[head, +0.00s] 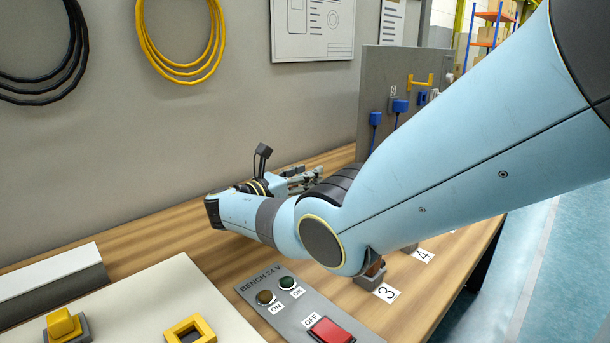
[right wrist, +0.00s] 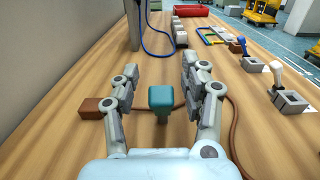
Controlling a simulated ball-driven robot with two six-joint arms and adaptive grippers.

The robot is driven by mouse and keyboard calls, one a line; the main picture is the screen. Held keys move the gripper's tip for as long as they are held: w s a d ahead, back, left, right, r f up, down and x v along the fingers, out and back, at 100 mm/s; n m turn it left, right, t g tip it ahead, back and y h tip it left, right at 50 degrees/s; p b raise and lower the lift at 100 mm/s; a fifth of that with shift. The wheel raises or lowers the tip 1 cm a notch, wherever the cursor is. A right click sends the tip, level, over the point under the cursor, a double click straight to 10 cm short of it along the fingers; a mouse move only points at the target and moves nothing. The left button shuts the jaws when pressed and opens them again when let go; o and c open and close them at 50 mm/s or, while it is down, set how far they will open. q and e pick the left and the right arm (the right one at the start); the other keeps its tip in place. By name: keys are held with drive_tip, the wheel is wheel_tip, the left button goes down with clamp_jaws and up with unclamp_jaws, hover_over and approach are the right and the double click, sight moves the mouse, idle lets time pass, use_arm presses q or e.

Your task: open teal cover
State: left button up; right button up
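A small teal block (right wrist: 161,98), likely the teal cover or its handle, stands upright on the wooden bench in the right wrist view. My right gripper (right wrist: 159,68) is open, with one finger on each side of the teal block and a visible gap to each. In the head view my right gripper (head: 305,178) is low over the bench near the back wall, partly behind my own forearm. The teal block cannot be seen in the head view. My left gripper is not in view.
A brown block (right wrist: 96,109) lies just left of the fingers, and a brown cable (right wrist: 232,125) curves at right. Lever switches (right wrist: 290,98) stand further right. In the head view a control panel (head: 290,305) and an upright grey board (head: 385,80) flank my arm.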

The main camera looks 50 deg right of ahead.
drive_tip(key=shift+a, duration=0.1)
drive_tip(key=w+a, duration=0.1)
drive_tip(key=a, duration=1)
drive_tip(key=shift+w+a+f, duration=0.15)
drive_tip(key=shift+a, duration=0.25)
